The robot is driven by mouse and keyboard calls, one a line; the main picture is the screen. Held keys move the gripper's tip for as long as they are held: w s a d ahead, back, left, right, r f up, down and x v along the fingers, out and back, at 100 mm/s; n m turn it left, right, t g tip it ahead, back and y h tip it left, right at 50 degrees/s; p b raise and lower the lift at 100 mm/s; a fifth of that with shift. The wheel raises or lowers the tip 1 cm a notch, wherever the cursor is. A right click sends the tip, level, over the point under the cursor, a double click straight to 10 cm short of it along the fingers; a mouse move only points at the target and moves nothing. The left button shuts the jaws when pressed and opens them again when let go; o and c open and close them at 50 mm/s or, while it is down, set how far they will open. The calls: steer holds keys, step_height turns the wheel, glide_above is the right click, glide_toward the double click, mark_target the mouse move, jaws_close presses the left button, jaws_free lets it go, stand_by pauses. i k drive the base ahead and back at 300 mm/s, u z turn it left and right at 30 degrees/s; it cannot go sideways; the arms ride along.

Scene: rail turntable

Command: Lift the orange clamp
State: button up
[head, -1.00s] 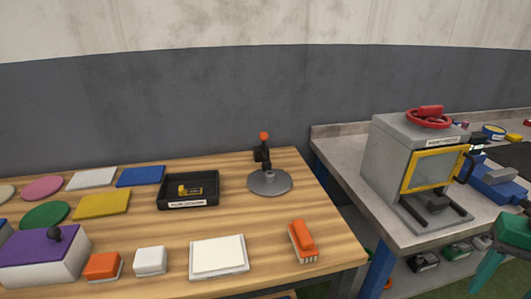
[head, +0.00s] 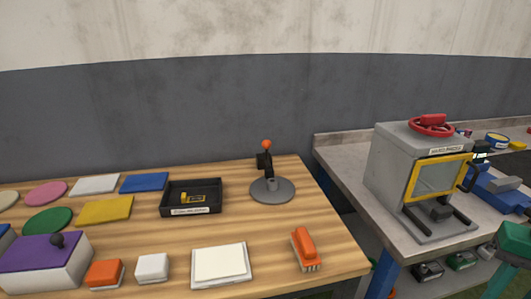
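A small black upright piece with an orange ball on top (head: 266,146) stands on a grey round base (head: 272,191) near the back right of the wooden table. It is the only clamp-like thing with orange that I can make out; its finer shape is too small to tell. An orange brush-like block with pale bristles (head: 305,248) lies at the table's front right.
A black tray (head: 191,210) holding a small yellow piece, a white pad (head: 221,264) and several coloured pads and blocks lie on the wooden table (head: 330,262). A grey press with a yellow-framed door (head: 410,180) stands on the right bench. Bare wood surrounds the grey base.

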mark_target(269, 170)
steer(key=u, duration=1.35)
steer(key=i, duration=0.3)
steer(key=z, duration=1.6)
steer(key=i, duration=0.2)
steer(key=u, duration=0.25)
